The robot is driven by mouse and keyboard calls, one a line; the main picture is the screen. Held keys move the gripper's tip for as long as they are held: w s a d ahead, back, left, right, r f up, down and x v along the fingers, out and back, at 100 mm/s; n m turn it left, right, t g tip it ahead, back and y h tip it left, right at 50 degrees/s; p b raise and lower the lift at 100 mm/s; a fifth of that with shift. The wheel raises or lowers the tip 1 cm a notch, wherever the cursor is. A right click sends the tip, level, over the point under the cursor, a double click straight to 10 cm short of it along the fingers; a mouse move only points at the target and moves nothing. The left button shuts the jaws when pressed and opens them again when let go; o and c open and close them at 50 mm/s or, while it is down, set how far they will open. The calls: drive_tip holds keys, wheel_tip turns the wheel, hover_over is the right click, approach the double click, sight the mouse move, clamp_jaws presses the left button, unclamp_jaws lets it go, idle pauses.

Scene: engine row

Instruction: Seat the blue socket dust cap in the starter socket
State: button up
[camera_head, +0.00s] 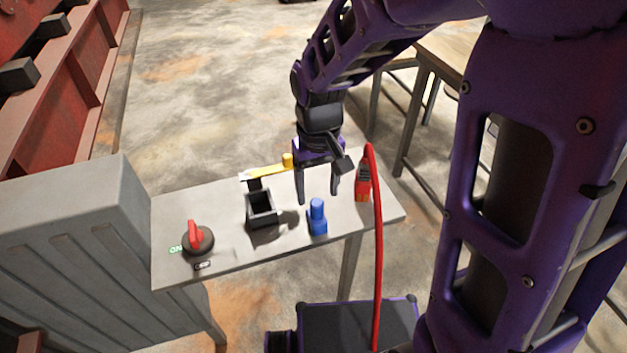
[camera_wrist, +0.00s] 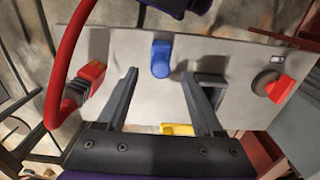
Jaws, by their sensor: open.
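The blue dust cap (camera_head: 318,222), a block with a round knob, stands upright on the grey bench right of the dark socket. It also shows in the wrist view (camera_wrist: 161,60). The dark square open-topped box (camera_head: 261,212), apparently the starter socket, stands on the bench with its opening uncovered. In the wrist view it is partly hidden behind a finger (camera_wrist: 212,82). My gripper (camera_head: 318,198) points down above the bench, open and empty, behind and above the cap. In the wrist view the cap lies beyond the gap between my fingertips (camera_wrist: 160,74), not gripped.
A red plug (camera_head: 363,182) with a thick red cable (camera_head: 378,250) stands close right of my gripper. A red rotary switch (camera_head: 198,238) is at the bench's left. A grey cabinet (camera_head: 80,240) adjoins the bench (camera_head: 225,210).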

sight(317, 202)
drive_tip(key=shift+a+f+b, duration=0.1)
drive_tip(key=shift+f+b, duration=2.1)
drive_tip(key=shift+f, duration=0.45)
drive_tip(key=shift+r, duration=0.1)
clamp_jaws()
